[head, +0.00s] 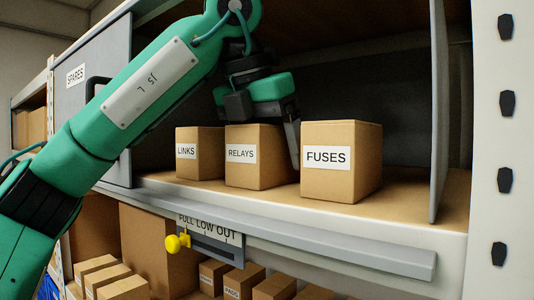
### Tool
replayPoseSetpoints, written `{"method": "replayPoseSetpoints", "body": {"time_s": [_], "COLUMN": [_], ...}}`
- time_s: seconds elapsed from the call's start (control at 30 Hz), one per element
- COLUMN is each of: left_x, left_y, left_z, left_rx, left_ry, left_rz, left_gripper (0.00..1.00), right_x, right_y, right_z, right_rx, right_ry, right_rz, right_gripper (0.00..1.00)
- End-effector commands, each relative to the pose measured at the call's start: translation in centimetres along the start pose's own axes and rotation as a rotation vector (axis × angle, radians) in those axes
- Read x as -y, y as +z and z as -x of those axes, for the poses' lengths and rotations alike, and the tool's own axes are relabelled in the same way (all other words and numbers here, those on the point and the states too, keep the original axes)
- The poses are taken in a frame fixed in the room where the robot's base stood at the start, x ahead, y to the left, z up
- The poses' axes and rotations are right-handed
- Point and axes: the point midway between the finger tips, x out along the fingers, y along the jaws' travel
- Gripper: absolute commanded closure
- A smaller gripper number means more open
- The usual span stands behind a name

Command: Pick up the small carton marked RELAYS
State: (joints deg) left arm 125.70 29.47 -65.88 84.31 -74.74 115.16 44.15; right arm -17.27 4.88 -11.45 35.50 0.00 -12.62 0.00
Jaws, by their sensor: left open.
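The small brown carton marked RELAYS (255,172) stands upright on the shelf, between the carton marked LINKS (199,167) and the larger carton marked FUSES (341,182). My left gripper (266,128) is open, over the top of the RELAYS carton. One grey finger reaches down in the gap between RELAYS and FUSES, beside the right side of RELAYS. The other finger is hidden or hard to make out, so I cannot tell whether it touches the carton. My right gripper is out of view.
A rail with a yellow knob (173,243) and a FULL LOW OUT label runs below. Several cartons (274,287) sit on the lower shelf.

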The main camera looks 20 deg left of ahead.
Motion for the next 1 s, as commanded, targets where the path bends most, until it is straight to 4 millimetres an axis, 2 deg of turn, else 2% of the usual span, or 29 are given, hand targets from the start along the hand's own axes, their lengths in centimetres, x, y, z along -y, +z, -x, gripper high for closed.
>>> {"method": "replayPoseSetpoints", "body": {"time_s": [0.37,0.67,0.93,0.97,1.0], "left_x": [-0.01,0.0,0.0,0.0,0.0], "left_y": [-0.18,-0.19,-0.19,-0.19,-0.18], "left_z": [-0.43,-0.44,-0.44,-0.44,-0.38], "left_rx": [0.0,0.0,0.0,0.0,0.001], "left_ry": [0.0,0.0,0.0,0.0,0.0], "left_rz": [0.0,0.0,0.0,0.0,0.0], "left_gripper": [0.18,0.18,0.71,0.77,0.77], "right_x": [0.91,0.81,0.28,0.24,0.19], "right_y": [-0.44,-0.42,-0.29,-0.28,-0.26], "right_z": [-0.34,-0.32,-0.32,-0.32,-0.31], "right_rx": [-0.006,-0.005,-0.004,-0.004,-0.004], "right_ry": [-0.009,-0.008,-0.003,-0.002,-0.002], "right_rz": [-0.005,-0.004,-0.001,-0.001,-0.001], "right_gripper": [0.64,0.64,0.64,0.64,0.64]}}
